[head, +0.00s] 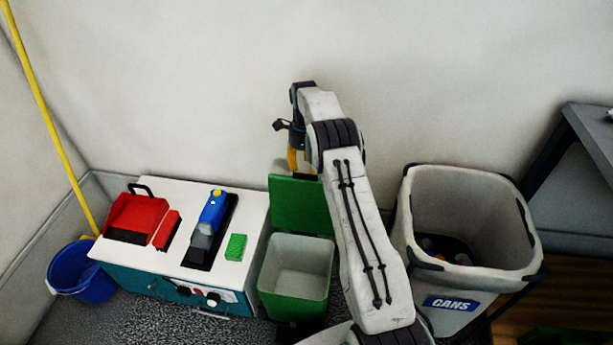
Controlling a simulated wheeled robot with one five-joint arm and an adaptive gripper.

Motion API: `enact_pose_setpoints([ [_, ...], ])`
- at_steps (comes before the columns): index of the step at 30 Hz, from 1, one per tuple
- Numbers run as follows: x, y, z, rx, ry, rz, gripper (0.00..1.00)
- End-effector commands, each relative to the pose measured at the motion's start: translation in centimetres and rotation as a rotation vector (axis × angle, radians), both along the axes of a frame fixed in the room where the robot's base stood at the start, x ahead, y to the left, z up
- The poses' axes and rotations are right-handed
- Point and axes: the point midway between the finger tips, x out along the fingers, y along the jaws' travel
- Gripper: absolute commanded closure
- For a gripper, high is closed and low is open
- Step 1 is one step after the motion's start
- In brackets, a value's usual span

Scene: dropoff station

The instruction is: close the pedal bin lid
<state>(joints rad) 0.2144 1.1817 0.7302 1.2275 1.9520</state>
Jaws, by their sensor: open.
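The green pedal bin (295,285) stands on the floor between a white cabinet and the large cans bin. Its green lid (298,203) is raised upright at the back, and the pale inside of the bin shows empty. My gripper (293,160) is above and behind the raised lid, near its top edge, with the yellow fingers pointing down. It holds nothing that I can see. My arm hides part of the gripper and the right side of the lid and bin. I cannot tell whether the fingers touch the lid.
A blue bucket (85,278) stands far left. The grey cans bin (450,285) stands right, beside a dark table (590,130). The wall is close behind.

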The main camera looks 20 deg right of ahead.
Motion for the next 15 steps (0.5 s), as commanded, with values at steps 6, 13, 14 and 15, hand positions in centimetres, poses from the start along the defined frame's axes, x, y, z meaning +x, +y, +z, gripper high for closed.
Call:
enact_pose_setpoints([
  [6,-0.1,0.0,-3.0,0.0,0.002,0.002,0.57],
  [13,0.0,0.0,-4.7,0.001,0.001,0.002,0.57],
  [14,0.0,0.0,-4.8,0.0,0.0,0.002,0.57],
  [15,0.0,0.0,-5.0,0.0,0.0,0.003,0.57],
])
